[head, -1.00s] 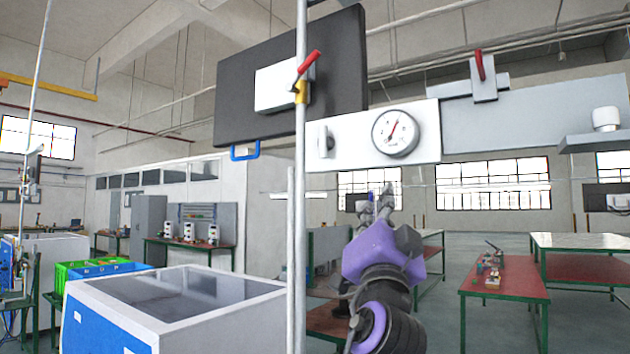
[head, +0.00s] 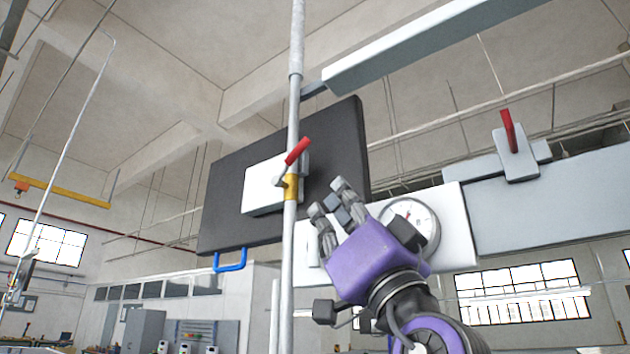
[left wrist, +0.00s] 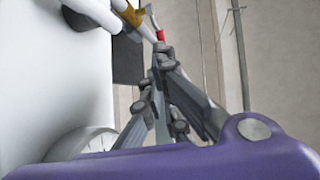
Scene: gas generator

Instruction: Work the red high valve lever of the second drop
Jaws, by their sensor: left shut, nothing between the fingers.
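A red valve lever (head: 298,151) sits on a yellow valve body (head: 290,187) on the vertical grey pipe (head: 296,60). The lever tilts up to the right. My left gripper (head: 332,203) is shut and empty, below and to the right of the lever, in front of the white gauge panel. In the left wrist view, the closed fingers (left wrist: 160,62) point toward the red lever (left wrist: 160,35) and yellow valve (left wrist: 133,15) and appear apart from them. A second red lever (head: 508,130) stands on a grey plate at the right. My right gripper is not in view.
A round gauge (head: 413,222), partly covered by my gripper, is on the white panel. Open air lies left of the pipe.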

